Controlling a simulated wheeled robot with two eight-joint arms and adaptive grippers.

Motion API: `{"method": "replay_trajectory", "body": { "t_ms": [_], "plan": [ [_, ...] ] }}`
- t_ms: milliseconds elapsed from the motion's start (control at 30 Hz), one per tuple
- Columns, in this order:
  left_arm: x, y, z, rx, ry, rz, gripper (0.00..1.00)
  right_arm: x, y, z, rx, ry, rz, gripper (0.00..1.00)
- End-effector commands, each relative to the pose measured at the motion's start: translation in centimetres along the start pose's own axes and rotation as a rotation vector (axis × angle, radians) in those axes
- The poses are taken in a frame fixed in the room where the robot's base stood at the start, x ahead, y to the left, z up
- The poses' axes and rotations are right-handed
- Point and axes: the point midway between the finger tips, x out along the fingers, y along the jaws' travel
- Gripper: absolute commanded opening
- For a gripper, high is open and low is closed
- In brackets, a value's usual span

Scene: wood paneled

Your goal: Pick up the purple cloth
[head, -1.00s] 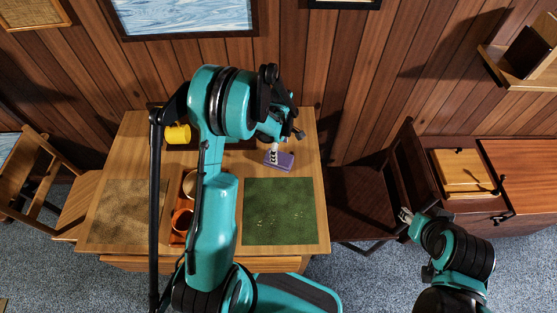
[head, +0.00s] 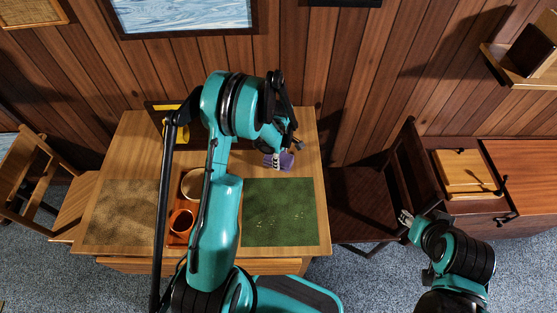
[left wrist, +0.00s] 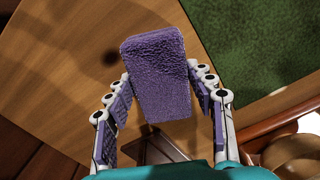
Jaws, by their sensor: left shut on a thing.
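The purple cloth (head: 287,160) is a thick, block-like piece with a rough surface, at the back right of the wooden table. In the left wrist view the cloth (left wrist: 156,60) sits between the two fingers. My left gripper (head: 275,161) is shut on it, and in the left wrist view the fingers (left wrist: 165,95) press against its sides. I cannot tell how far the cloth is above the tabletop. My right gripper (head: 405,216) is far to the right, beside the dark chair, empty; its fingers are too small to read.
A green mat (head: 280,212) lies in front of the cloth, and a tan mat (head: 121,212) lies at the left. An orange tray (head: 176,239) holds an orange mug (head: 181,222) and a tan bowl (head: 191,184). A dark chair (head: 372,202) stands right of the table (head: 310,135).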

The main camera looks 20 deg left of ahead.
Motion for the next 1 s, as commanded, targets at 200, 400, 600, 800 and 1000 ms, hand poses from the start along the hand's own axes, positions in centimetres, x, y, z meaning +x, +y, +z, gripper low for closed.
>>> {"method": "replay_trajectory", "body": {
  "t_ms": [200, 400, 600, 800, 1000],
  "plan": [
    [-0.1, 0.0, 0.0, 0.000, 0.000, 0.000, 0.21, 0.0, 0.0, 0.0, 0.000, 0.000, 0.000, 0.40],
    [-1.5, 0.0, 0.0, 0.000, 0.000, 0.000, 0.21, -0.5, 0.0, -0.3, 0.000, 0.000, 0.000, 0.40],
    [-4.9, -0.1, 0.9, 0.004, 0.000, 0.000, 0.21, -1.4, 0.0, -1.0, 0.000, 0.000, 0.000, 0.40],
    [-7.6, -0.9, 5.6, 0.006, 0.000, 0.000, 0.21, -2.2, 0.0, -1.6, 0.000, 0.000, 0.000, 0.40],
    [-9.8, -1.5, 9.3, 0.004, 0.000, 0.000, 0.21, -2.8, 0.0, -2.0, 0.000, 0.000, 0.000, 0.40]
  ]
}}
